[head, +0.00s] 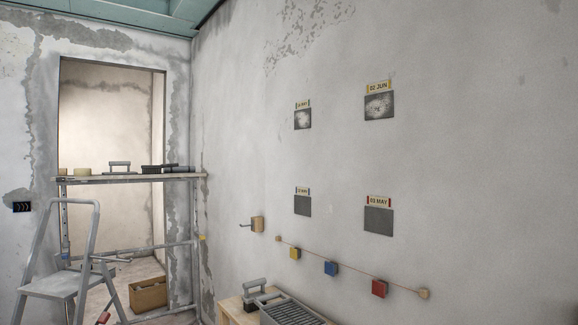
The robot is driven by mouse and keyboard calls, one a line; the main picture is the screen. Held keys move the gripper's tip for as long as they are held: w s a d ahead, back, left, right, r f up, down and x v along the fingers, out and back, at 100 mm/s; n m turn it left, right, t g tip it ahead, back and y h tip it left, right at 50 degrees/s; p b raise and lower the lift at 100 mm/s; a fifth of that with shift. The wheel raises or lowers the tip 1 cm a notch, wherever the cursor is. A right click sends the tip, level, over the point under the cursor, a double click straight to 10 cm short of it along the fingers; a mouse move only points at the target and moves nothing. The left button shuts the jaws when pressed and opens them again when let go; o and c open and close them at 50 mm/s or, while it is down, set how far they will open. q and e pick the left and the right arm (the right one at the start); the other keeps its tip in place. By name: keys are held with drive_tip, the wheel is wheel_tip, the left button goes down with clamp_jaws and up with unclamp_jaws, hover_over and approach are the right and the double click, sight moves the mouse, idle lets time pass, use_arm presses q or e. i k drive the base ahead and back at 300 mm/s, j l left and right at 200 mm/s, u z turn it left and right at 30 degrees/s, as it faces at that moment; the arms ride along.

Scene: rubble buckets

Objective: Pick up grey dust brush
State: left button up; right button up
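No object is clearly recognisable as the grey dust brush. A grey handled tool (256,294) stands on a wooden table (233,311) at the bottom middle, behind a grey ribbed tray (291,313). Another grey handled tool (119,167) sits on the scaffold plank (105,180) across the doorway. Dark flat items (159,168) lie to its right on the plank, too small to make out. Neither of my grippers is in view.
A grey stepladder (62,284) stands at the lower left, before the scaffold. A brown box (148,294) is beyond it. A string with coloured blocks, including a blue one (330,268), runs along the right wall below several sample panels (379,221).

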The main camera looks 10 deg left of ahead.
sight(249, 306)
drive_tip(key=i+j, duration=0.4)
drive_tip(key=i+j+z, duration=0.15)
drive_tip(key=i+j, duration=0.25)
drive_tip(key=j, duration=0.1)
